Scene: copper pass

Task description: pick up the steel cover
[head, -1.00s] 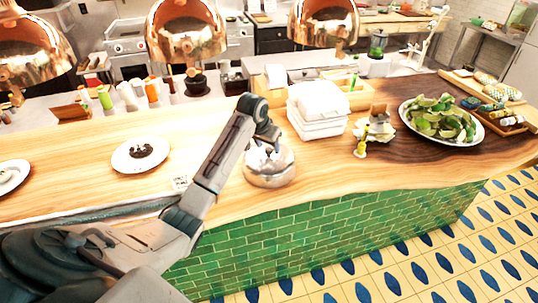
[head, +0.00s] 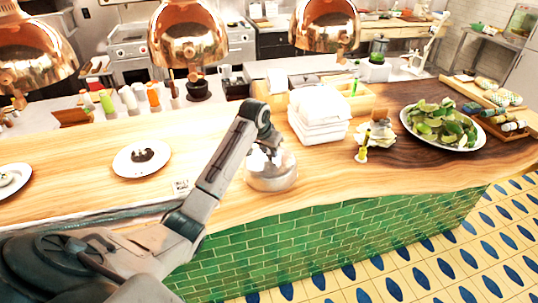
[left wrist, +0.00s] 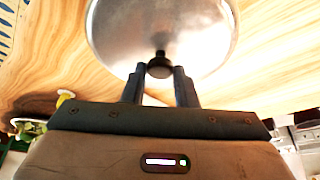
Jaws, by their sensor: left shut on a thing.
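The steel cover (head: 272,177) is a shiny round dome near the front edge of the wooden counter, in the middle of the head view. My left gripper (head: 267,150) is above it, with the arm coming in from the left and partly hiding its top. In the left wrist view the dome of the cover (left wrist: 160,20) fills the top, with a dark knob in its middle. The fingers of my left gripper (left wrist: 160,72) stand on both sides of the knob and are shut on it. I cannot tell whether the cover's rim touches the counter. My right gripper is not in view.
A platter of leaves (head: 440,127) is at the right. A white plate (head: 128,165) lies left. Copper lamps (head: 188,35) hang behind. The counter (head: 225,125) is clear behind the arm.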

